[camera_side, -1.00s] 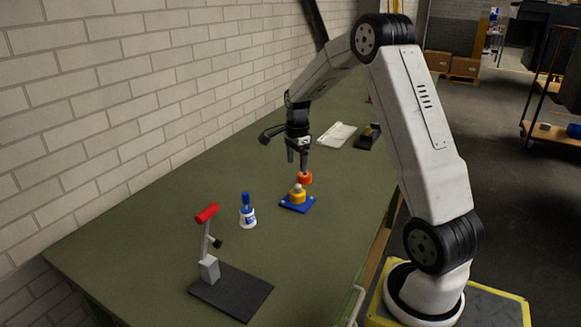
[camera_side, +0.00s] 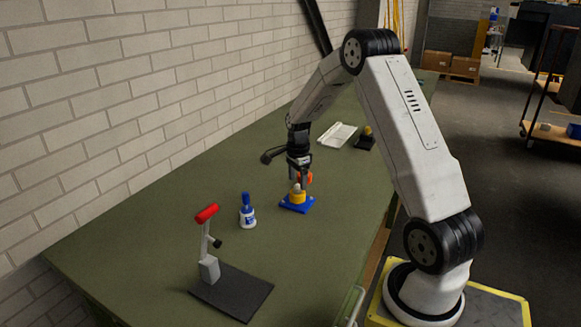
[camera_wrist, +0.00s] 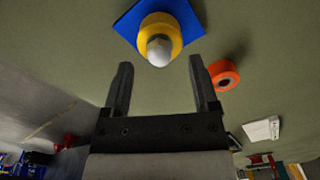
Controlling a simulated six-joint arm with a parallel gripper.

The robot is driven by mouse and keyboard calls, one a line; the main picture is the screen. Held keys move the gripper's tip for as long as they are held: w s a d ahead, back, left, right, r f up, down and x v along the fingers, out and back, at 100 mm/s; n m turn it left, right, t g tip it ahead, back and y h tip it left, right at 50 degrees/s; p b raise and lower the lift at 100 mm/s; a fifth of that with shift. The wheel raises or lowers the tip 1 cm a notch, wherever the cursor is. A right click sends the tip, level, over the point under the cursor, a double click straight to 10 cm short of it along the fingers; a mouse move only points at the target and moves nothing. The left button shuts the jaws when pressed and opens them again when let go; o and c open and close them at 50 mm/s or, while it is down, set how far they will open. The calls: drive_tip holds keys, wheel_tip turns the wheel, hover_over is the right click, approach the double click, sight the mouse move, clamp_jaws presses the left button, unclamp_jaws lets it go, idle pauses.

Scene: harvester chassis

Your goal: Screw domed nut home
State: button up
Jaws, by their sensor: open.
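A light grey domed piece (camera_side: 296,187), which looks like the domed nut, sits on a yellow round body (camera_side: 298,198) on a blue square base (camera_side: 297,206). In the wrist view, the grey dome (camera_wrist: 160,49), yellow body (camera_wrist: 172,27) and blue plate (camera_wrist: 127,24) show just beyond the fingertips. My gripper (camera_side: 300,178) is low, close above and behind the dome. In the wrist view my gripper (camera_wrist: 159,64) is open, with nothing between its fingers. Whether the dome is threaded on or only resting cannot be told.
An orange ring (camera_wrist: 224,75) lies beside the blue base, close to one finger. A white-and-blue bottle (camera_side: 248,214) and a black stand with a red handle (camera_side: 207,213) are nearer the camera. A white tray (camera_side: 338,135) and dark block (camera_side: 366,143) lie farther back.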

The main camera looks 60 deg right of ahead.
drive_tip(key=shift+f, duration=0.8)
clamp_jaws()
drive_tip(key=shift+c, duration=1.5)
unclamp_jaws()
drive_tip(key=shift+c, duration=0.2)
clamp_jaws()
